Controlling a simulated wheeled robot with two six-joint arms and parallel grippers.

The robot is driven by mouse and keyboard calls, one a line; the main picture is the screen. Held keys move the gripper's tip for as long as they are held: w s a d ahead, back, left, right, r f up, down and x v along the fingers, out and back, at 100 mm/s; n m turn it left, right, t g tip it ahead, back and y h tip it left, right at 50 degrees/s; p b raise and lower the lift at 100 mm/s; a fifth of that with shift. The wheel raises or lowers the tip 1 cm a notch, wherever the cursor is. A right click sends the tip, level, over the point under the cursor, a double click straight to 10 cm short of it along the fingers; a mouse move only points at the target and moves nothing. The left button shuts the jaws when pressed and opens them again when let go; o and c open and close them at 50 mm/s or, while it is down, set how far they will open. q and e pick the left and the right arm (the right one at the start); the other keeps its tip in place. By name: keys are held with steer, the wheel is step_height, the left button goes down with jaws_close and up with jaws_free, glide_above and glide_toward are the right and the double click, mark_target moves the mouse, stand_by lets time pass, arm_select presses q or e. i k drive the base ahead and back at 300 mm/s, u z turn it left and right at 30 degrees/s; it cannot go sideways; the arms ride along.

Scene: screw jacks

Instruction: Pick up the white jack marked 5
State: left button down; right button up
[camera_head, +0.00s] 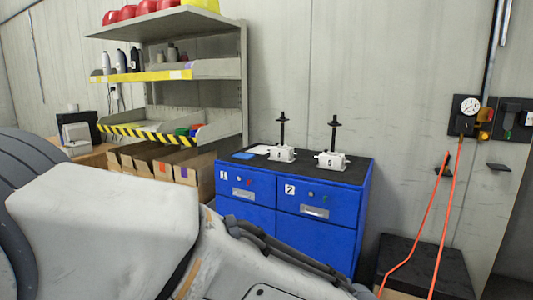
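Two white jacks with upright black screws stand on the dark top of a blue drawer cabinet (320,235). The right jack (331,162) carries a small dark mark that looks like a 5. The left jack (282,154) also has a dark mark, too small to read surely. They stand apart, both upright. My light grey arm links fill the lower left and hide part of the cabinet's front. Neither of my grippers is in view.
A blue item (243,155) and a white sheet lie left of the jacks. A shelf rack (245,90) with bins and bottles stands behind left, with cardboard boxes (195,173) below. Orange hoses (447,215) hang at right above a black box (425,262).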

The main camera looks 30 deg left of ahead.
mark_target(331, 160)
steer(key=u, duration=1.3)
steer(key=i, duration=0.8)
steer(key=u, duration=0.9)
steer(key=i, duration=1.5)
steer(key=z, duration=1.05)
steer(key=i, duration=0.65)
steer(key=z, duration=0.7)
